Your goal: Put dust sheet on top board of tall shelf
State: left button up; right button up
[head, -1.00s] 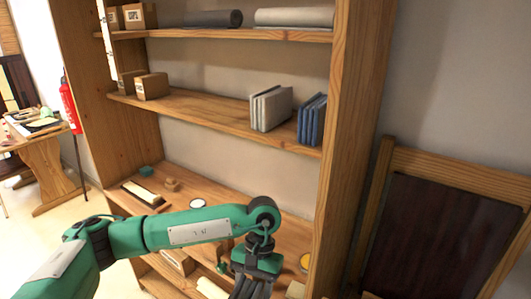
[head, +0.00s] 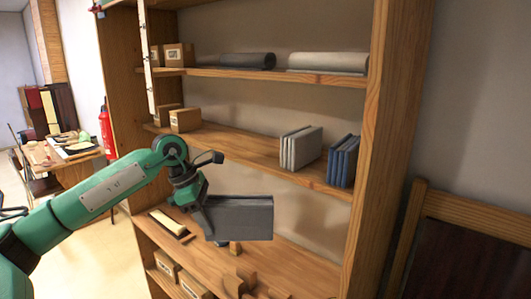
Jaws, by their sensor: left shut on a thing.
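My left gripper (head: 203,212) is shut on a dark grey, flat folded piece, which looks like the dust sheet (head: 240,218). It holds the sheet upright in front of the tall shelf (head: 395,150), over the lower board and below the board with the books. The gripper covers the sheet's left end. The highest board in view (head: 170,4) shows only its underside and edge at the top of the picture; its upper face is out of view. My right gripper is not in view.
The board below it (head: 300,77) holds boxes (head: 178,54), a dark roll (head: 248,61) and a pale roll (head: 328,62). Grey books (head: 301,148) and blue books (head: 343,160) stand one board lower. A wooden-framed dark panel (head: 470,245) leans at the right.

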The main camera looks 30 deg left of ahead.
pick_arm(q)
jog(key=s+a+r+n+t+y, duration=0.2)
jog(key=s+a+r+n+y, duration=0.1)
jog(key=a+r+n, duration=0.6)
notch_tip(320, 180, up, 3)
jog(key=shift+s+a+r+n, duration=0.15)
jog(key=shift+a+r+n, duration=0.1)
jog(key=shift+n, duration=0.35)
